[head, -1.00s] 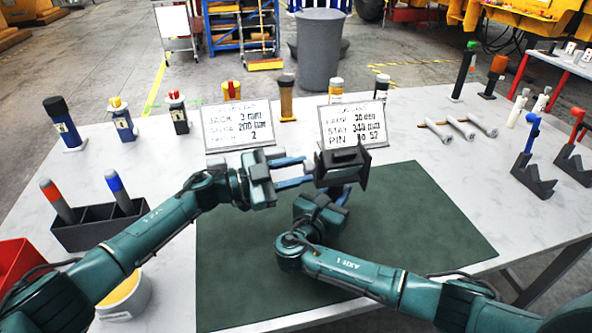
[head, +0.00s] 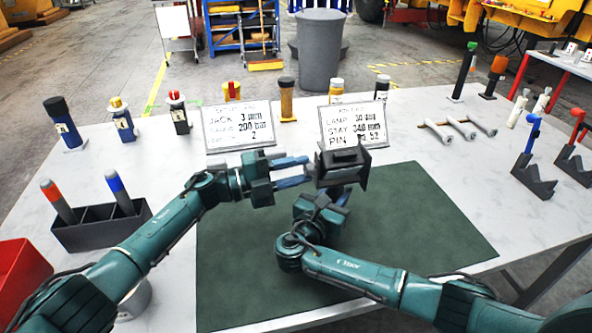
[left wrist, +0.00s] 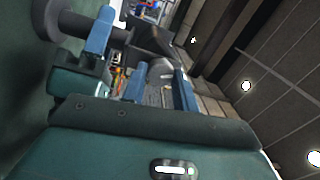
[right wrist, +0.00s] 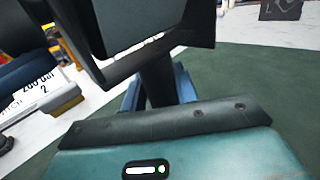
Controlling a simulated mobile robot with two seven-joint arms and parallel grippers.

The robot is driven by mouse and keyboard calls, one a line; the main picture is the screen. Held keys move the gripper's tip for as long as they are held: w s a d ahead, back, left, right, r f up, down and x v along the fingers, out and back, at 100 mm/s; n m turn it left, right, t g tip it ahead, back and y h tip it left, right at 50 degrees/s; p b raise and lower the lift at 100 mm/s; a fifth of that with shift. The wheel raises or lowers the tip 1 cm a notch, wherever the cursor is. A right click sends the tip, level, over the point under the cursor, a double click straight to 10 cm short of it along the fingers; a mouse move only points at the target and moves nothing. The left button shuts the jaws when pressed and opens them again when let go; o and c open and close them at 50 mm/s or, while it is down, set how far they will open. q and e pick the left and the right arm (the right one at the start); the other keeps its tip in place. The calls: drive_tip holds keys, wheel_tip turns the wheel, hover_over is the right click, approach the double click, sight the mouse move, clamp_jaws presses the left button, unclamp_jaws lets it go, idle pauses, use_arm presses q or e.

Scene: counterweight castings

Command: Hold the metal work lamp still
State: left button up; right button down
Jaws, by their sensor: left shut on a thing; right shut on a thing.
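The metal work lamp (head: 352,178) is a dark boxy head on a short stem, held above the green mat (head: 430,215). My right gripper (head: 337,197) is below the head, shut on the stem; in the right wrist view the dark stem (right wrist: 158,85) stands between its blue fingers, under the framed head (right wrist: 145,25). My left gripper (head: 300,171) reaches in from the left, its blue fingers at the lamp's left side and shut on it. In the left wrist view the lamp (left wrist: 150,38) is dark and partly hidden, so the exact contact is unclear.
Two printed cards (head: 238,126) (head: 353,124) stand behind the lamp. A black holder (head: 100,228) and a red bin (head: 20,275) are on the left. Stands (head: 533,175) and grey rods (head: 457,128) are on the right. The mat's right part is clear.

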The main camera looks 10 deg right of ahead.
use_arm(q)
drive_tip(key=shift+w+m, duration=0.1)
drive_tip(key=shift+m, duration=1)
use_arm(e)
drive_tip(key=shift+f, duration=0.1)
use_arm(q)
drive_tip(key=o, duration=1)
drive_tip(key=shift+a, duration=0.1)
drive_tip(key=a, duration=0.8)
drive_tip(key=a+f, duration=0.1)
drive_tip(key=a, duration=0.3)
drive_tip(key=shift+d, duration=0.1)
use_arm(e)
drive_tip(key=c, duration=1)
unclamp_jaws()
drive_tip(key=shift+a, duration=0.1)
